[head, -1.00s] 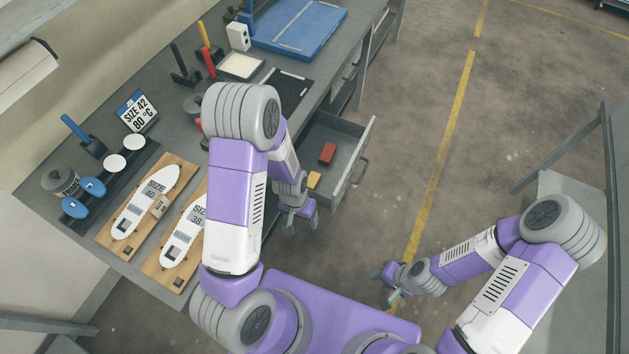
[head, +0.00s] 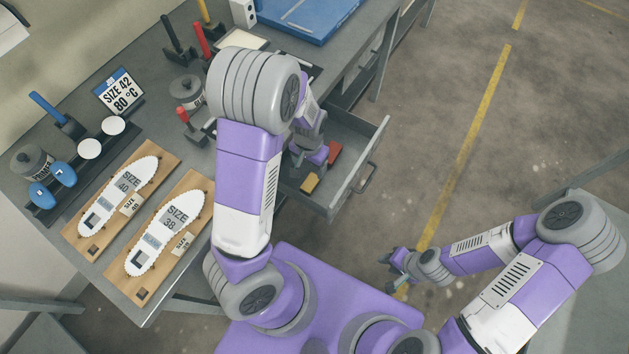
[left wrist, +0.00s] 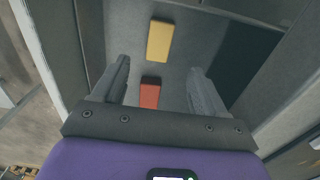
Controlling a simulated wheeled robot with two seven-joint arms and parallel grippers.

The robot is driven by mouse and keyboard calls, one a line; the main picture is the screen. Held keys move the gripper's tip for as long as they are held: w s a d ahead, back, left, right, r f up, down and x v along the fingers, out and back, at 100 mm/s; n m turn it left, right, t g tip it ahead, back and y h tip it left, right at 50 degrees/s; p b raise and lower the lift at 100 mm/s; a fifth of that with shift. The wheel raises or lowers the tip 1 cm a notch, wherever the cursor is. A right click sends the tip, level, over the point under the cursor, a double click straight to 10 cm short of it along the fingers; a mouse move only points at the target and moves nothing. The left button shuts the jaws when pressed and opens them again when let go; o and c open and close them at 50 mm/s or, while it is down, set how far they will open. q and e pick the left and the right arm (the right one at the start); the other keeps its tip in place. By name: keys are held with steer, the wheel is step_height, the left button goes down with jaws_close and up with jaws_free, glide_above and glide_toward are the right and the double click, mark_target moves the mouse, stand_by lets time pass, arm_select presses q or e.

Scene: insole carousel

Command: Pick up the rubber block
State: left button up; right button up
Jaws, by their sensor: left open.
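Two small blocks lie on the floor of the open drawer, one red (head: 335,152) and one yellow (head: 310,183). I cannot tell from their look which is rubber. In the left wrist view, the red block (left wrist: 149,95) shows between my open fingers, nearer the palm, and the yellow block (left wrist: 160,41) lies beyond the fingertips. My left gripper (head: 312,163) is over the drawer, partly hidden by its own arm; it is empty, and its height above the blocks is unclear. My right gripper (head: 391,272) is empty, its fingers apart, over the floor at the right.
The drawer's walls and front (head: 358,170) rise around the blocks. The floor right of the drawer is open.

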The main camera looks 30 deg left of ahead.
mark_target(311, 181)
arm_select(q)
steer(key=f, duration=0.1)
steer(key=f+b, duration=0.2)
steer(key=shift+w+f, duration=0.2)
steer(key=shift+w, duration=0.1)
step_height(311, 181, down, 7)
steer(key=b, duration=0.3)
steer(key=shift+s+r, duration=0.15)
steer(key=shift+r, duration=0.05)
steer(key=shift+f+b, duration=0.35)
steer(key=shift+f, duration=0.05)
steer(key=shift+r, duration=0.1)
arm_select(e)
step_height(311, 181, down, 7)
steer(key=shift+w+r, duration=0.15)
steer(key=shift+w, duration=0.15)
arm_select(q)
steer(key=shift+c, duration=0.3)
